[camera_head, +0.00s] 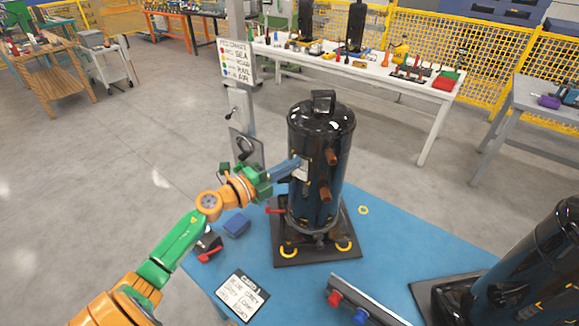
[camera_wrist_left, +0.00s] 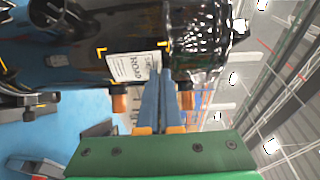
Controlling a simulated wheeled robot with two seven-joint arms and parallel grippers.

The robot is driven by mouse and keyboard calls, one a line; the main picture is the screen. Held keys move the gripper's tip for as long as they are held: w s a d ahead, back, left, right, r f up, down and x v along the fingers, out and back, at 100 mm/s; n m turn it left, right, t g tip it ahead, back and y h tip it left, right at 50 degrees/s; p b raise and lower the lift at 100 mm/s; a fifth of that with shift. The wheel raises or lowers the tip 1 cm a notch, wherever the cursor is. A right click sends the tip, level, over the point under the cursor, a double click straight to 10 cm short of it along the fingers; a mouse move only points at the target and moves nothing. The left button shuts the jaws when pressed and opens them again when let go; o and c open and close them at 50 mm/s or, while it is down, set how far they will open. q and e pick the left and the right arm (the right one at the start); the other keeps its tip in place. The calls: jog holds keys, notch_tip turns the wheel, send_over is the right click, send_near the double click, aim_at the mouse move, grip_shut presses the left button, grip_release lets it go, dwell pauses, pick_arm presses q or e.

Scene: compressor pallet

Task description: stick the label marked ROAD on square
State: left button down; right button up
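The white label marked ROAD (camera_wrist_left: 131,68) is at the side of the black compressor tank, between yellow corner marks (camera_wrist_left: 102,51); its print is upside down in the left wrist view. In the head view the label (camera_head: 301,171) shows partly behind the fingers. My left gripper (camera_head: 296,164) has its blue fingers close together, with the tips at the label's edge (camera_wrist_left: 159,66). They look shut on that edge. Whether the label lies flat against the tank (camera_head: 320,125) I cannot tell. My right gripper is not in view.
The tank stands on a black base on a blue table (camera_head: 385,225), with copper stubs (camera_head: 326,194) near the label. A second black tank (camera_head: 540,265) is at the right.

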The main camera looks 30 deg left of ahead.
pick_arm(q)
jog(key=c, duration=1.5)
grip_release()
jog(key=shift+c, duration=0.2)
jog(key=o, duration=0.5)
jog(key=b+v, duration=0.1)
jog(key=v, duration=0.6)
jog(key=shift+f+b, duration=0.1)
jog(key=shift+b, duration=0.25)
